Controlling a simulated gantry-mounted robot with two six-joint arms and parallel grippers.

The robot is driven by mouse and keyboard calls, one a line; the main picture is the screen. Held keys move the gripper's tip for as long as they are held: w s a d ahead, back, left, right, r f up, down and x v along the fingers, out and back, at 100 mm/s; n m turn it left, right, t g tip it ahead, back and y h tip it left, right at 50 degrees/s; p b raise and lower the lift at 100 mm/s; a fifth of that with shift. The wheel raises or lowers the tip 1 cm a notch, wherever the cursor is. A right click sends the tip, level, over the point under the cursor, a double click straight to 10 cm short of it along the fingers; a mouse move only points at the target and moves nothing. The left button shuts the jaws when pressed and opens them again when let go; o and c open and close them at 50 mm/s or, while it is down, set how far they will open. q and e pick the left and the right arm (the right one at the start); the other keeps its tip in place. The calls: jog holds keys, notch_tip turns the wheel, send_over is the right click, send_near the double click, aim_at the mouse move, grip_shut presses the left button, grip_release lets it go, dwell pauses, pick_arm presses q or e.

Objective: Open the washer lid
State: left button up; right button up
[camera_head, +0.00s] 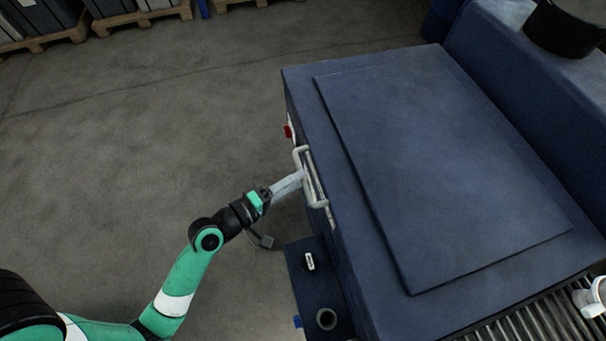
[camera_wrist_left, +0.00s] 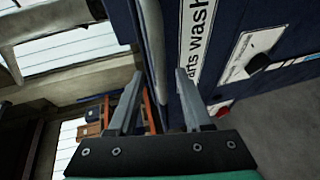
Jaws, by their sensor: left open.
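The washer is a large dark blue box, and its closed lid (camera_head: 440,165) is flat on top with a raised panel. A pale bar handle (camera_head: 318,192) is on its left side. My left gripper (camera_head: 302,174) is open at the handle, reaching in from the left. In the left wrist view the handle bar (camera_wrist_left: 154,40) runs between the two open fingers (camera_wrist_left: 160,75); I cannot tell whether either finger touches it. My right gripper is out of view.
Loaded pallets (camera_head: 140,18) stand far back. The floor (camera_head: 140,120) at left is clear.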

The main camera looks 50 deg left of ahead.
pick_arm(q)
jog(key=shift+w+f, duration=0.15)
jog(key=shift+w, duration=0.6)
jog(key=shift+w+f, duration=0.15)
jog(key=shift+w, duration=0.6)
jog(key=shift+c, duration=0.2)
grip_shut()
